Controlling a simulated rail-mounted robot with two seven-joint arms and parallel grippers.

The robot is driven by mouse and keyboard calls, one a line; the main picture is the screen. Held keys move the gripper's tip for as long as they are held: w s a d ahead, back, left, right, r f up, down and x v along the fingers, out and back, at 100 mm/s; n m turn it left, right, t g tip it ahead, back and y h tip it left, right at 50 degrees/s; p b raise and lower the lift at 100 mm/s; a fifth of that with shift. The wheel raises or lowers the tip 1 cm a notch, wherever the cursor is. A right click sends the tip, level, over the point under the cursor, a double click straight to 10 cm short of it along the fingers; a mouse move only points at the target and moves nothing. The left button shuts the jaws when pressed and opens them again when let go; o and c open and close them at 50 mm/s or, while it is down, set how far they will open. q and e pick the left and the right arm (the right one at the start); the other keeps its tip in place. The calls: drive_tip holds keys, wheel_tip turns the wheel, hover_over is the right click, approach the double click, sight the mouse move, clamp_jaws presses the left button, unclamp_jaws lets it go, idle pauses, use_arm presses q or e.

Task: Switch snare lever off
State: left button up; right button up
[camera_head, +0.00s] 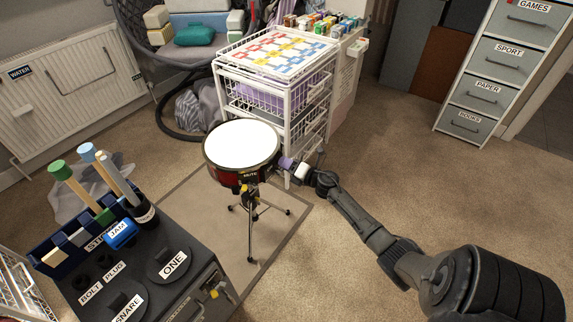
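The snare drum (241,147) has a white head and a dark red shell and stands on a thin tripod stand (250,222) on a grey mat. A small dark label (249,175) and a yellow part sit at its lower front. I cannot make out the snare lever for certain. My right gripper (293,166) is at the drum's right side, with small purple and white parts at its end. These are too small to tell whether it is open or touching the drum. My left gripper is not in view.
A white wire-drawer trolley (224,76) stands close behind the drum and gripper. A dark cabinet (205,245) with labelled knobs and upright sticks is at the lower left. A grey drawer unit (498,62) is at the upper right. Carpet at right is clear.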

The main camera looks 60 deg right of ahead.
clamp_jaws()
drive_tip(key=shift+d+m+p, duration=0.1)
drive_tip(key=shift+m+p, duration=0.35)
drive_tip(key=shift+m, duration=0.15)
drive_tip(key=shift+f+m, duration=0.35)
drive_tip(key=shift+m, duration=0.25)
drive_tip(key=shift+o, duration=1)
unclamp_jaws()
drive_tip(key=shift+d, duration=0.1)
drive_tip(key=shift+o, duration=0.3)
drive_tip(key=shift+s, duration=0.15)
